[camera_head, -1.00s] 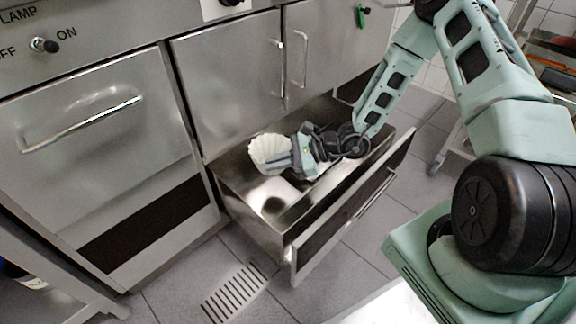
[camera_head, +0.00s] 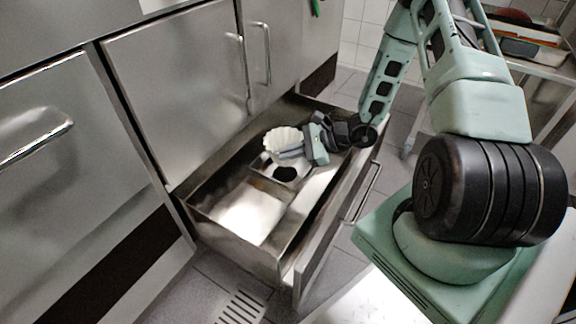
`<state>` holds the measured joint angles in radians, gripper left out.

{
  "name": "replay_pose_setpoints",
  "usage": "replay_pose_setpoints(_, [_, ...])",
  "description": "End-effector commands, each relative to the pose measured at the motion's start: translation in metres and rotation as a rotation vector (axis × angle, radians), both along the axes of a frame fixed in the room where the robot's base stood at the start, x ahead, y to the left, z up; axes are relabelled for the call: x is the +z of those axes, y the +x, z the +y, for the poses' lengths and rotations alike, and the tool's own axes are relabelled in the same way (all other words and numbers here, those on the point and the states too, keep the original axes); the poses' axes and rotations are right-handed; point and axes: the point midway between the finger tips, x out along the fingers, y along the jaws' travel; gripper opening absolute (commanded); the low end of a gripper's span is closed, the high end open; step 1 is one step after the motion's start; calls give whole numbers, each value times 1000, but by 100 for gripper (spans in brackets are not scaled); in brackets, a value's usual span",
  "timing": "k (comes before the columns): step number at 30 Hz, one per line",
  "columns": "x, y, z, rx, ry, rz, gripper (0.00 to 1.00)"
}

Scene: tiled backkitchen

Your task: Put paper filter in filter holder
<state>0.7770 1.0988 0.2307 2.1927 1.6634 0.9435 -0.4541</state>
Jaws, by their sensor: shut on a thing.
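The paper filter (camera_head: 284,139) is white and fluted, like a shallow cup. My gripper (camera_head: 285,154) is shut on it and holds it over the open drawer (camera_head: 215,213). Inside the drawer, below the filter, is a small metal compartment with a dark round opening (camera_head: 285,174). I cannot tell whether this is the filter holder. The gripper and the filter hide part of the drawer's inside.
The drawer front (camera_head: 326,238) stands out into the room. Steel cupboard doors (camera_head: 180,90) are behind and left of it. A cart (camera_head: 530,45) with trays stands at the upper right. A floor grate (camera_head: 240,308) lies in front.

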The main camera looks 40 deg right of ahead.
Motion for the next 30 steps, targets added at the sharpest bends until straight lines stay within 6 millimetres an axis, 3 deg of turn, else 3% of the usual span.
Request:
replay_pose_setpoints(7, [-34,0,0,0,1,0,0])
replay_pose_setpoints(18, [-37,0,0,-1,0,0,0])
replay_pose_setpoints(21, [-36,0,0,-1,0,0,28])
replay_pose_setpoints(30, [-34,0,0,0,-1,-1,28])
